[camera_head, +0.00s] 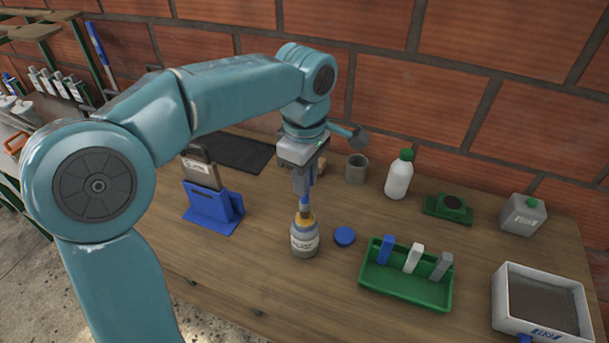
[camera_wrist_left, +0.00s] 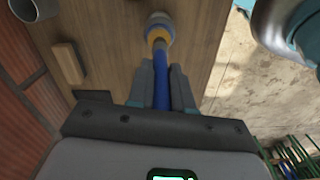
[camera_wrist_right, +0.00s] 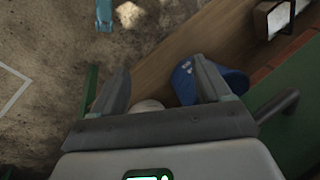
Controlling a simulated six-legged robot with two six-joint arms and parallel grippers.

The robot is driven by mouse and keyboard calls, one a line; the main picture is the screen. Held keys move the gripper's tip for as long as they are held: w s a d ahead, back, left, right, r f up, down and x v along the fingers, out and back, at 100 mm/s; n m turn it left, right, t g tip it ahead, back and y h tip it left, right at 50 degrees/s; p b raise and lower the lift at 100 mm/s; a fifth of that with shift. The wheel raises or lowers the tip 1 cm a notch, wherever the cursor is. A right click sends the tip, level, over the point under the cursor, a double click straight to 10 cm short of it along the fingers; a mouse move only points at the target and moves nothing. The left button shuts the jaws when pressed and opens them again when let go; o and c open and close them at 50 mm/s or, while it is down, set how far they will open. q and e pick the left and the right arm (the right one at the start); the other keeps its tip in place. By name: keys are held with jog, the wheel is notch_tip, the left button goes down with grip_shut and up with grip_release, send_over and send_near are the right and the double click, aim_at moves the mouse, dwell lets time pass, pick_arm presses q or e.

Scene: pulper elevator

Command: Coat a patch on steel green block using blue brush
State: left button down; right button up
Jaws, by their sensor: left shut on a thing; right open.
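My left gripper (camera_head: 303,186) is shut on the blue brush (camera_head: 305,202), which points downward. In the left wrist view the gripper (camera_wrist_left: 161,88) clasps the blue brush handle (camera_wrist_left: 161,84), with a yellow band beyond it. The brush's lower end is at the mouth of the grey labelled jar (camera_head: 304,241); its bristles are hidden. The blue lid (camera_head: 344,236) lies beside the jar. A green block-like object (camera_head: 434,207) with a dark round top stands at the back right; I cannot tell if it is the steel block. My right gripper (camera_wrist_right: 162,80) is open and empty.
A green tray (camera_head: 400,287) holds blue, white and grey pieces. A blue stand (camera_head: 212,212) holds a plate. A white bottle (camera_head: 398,178), grey cup (camera_head: 356,169), grey can (camera_head: 522,217) and white box (camera_head: 515,323) stand around. A brick wall closes the back.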

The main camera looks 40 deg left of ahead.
pick_arm(q)
jog(key=shift+w+a+f, duration=0.1)
dwell(0.3)
jog(key=shift+f+b, duration=0.35)
jog(key=shift+f, duration=0.1)
dwell(1.1)
notch_tip(320, 180, up, 7)
jog(key=p, duration=0.6)
jog(key=shift+p, duration=0.35)
dwell(0.6)
